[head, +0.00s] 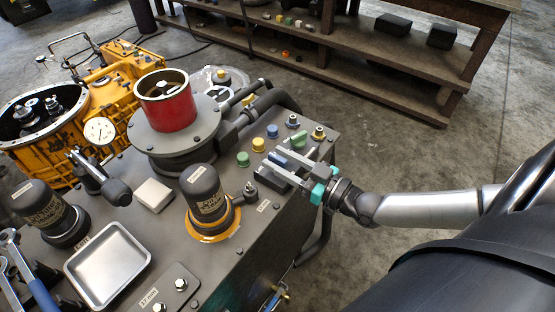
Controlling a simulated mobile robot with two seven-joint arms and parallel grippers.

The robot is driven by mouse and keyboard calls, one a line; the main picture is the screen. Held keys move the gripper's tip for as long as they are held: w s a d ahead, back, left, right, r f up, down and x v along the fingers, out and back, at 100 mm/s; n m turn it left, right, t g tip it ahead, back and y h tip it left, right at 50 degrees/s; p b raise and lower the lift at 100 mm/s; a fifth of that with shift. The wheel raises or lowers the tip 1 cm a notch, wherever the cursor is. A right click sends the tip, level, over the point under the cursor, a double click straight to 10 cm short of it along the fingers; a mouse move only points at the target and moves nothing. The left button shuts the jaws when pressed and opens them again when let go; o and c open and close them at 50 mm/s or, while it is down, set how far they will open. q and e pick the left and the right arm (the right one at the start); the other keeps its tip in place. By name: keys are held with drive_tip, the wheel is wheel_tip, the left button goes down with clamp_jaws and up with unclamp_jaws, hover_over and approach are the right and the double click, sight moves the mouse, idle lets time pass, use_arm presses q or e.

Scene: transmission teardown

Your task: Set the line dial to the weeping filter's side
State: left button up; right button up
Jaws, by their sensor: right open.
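A black filter (205,190) with a printed label stands on the grey bench top, an orange-amber ring or wet patch around its base. A second black filter (40,205) stands at the far left, with no amber visible around it. My right gripper (273,160) reaches in from the right over the bench's right side. Its fingers are open, with a blue piece (278,159) showing between them; I cannot tell whether they touch it. A green handle-like knob (298,139) is just beyond the fingers. Which fitting is the line dial is unclear. My left gripper is not in view.
Green (243,159), yellow (258,144) and blue (272,131) caps line the bench behind the gripper. A red cup (166,103) stands on a round flange. A metal tray (108,265) and white block (153,195) lie left. Floor is clear beyond the bench's right edge.

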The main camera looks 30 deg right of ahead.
drive_tip(key=shift+w+a, duration=0.2)
drive_tip(key=shift+w, duration=0.15)
clamp_jaws()
idle(0.5)
